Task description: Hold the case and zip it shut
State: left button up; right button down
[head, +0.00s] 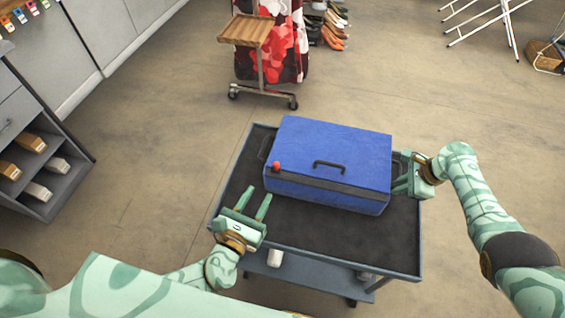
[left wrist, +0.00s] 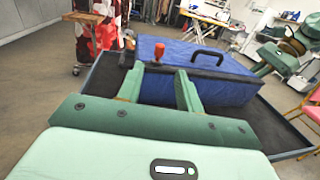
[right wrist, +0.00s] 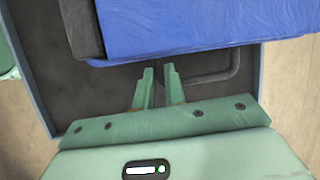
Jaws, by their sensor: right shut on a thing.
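The blue case (head: 330,150) lies on the cart with its lid down and a black handle (head: 329,165) on top. A dark zip band (head: 325,181) runs along its near side. The red zip pull (head: 276,166) stands at the left end of that band; it also shows in the left wrist view (left wrist: 181,53). My left gripper (head: 254,198) is open and empty, just short of the pull and apart from it. My right gripper (head: 402,185) is at the case's right end, shut on the dark side handle (right wrist: 239,62), seen in the right wrist view.
The dark-topped cart (head: 385,250) has a raised rim and a lower shelf (head: 315,282) with a white item on it. A rolling stand (head: 262,90) with red patterned cloth stands behind. Drawers and shelves (head: 45,160) are at the left.

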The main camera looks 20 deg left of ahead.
aim_at(275, 167)
pick_arm(q)
jog(key=w, duration=0.4)
jog(key=w+d, duration=0.1)
jog(key=w, duration=0.2)
jog(key=w+d, duration=0.1)
jog(key=w, duration=0.3)
jog(key=shift+w, duration=0.35)
